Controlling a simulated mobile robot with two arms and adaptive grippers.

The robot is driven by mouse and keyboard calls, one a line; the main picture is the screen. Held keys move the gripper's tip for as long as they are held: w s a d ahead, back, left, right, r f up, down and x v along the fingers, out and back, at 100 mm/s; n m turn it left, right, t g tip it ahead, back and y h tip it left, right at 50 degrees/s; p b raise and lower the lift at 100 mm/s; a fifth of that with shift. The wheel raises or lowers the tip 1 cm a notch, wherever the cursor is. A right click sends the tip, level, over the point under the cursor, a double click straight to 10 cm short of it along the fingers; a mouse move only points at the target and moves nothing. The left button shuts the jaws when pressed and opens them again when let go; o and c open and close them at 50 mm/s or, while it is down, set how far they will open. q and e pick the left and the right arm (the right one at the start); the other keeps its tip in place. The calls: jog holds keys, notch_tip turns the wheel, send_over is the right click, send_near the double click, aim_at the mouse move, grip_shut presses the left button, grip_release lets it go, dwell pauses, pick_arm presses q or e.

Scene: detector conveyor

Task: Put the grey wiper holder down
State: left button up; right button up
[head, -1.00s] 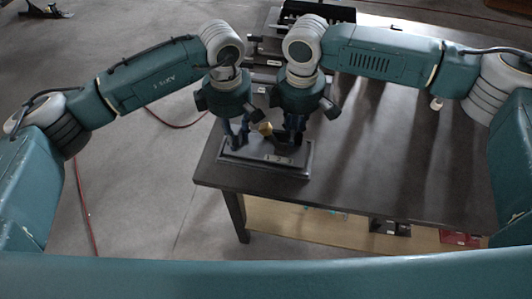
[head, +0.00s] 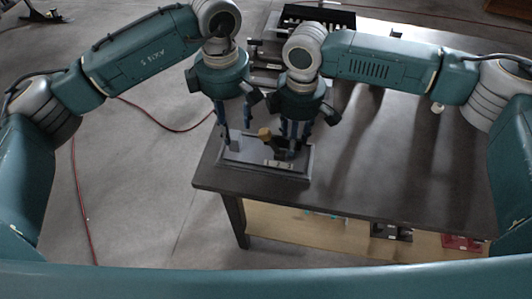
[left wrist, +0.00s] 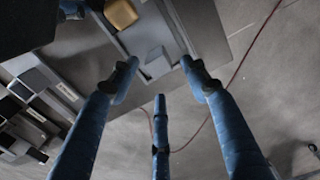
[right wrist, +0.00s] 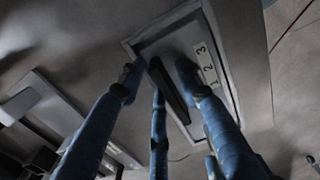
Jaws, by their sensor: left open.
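The grey wiper holder (head: 236,142) stands at the left end of a grey tray (head: 262,171) on the dark table. It also shows in the left wrist view (left wrist: 155,66), between and beyond the fingertips. My left gripper (head: 235,122) is open above the holder, apart from it. My right gripper (head: 293,140) is low over the right part of the tray, its fingers around or beside a dark bar (right wrist: 170,92). Whether they grip the bar cannot be told.
The tray lies near the table's front left corner, with the numbers 1, 2, 3 on a label (right wrist: 207,67). Dark and light fixtures (head: 265,75) stand behind the grippers. The table's right side (head: 400,160) is clear. A red cable (head: 165,120) lies on the floor.

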pick_arm(q)
notch_tip(320, 180, up, 4)
jog(key=shift+r, duration=0.45)
pick_arm(e)
jog(key=shift+r, duration=0.25)
notch_tip(320, 180, up, 12)
jog(key=shift+f, duration=0.25)
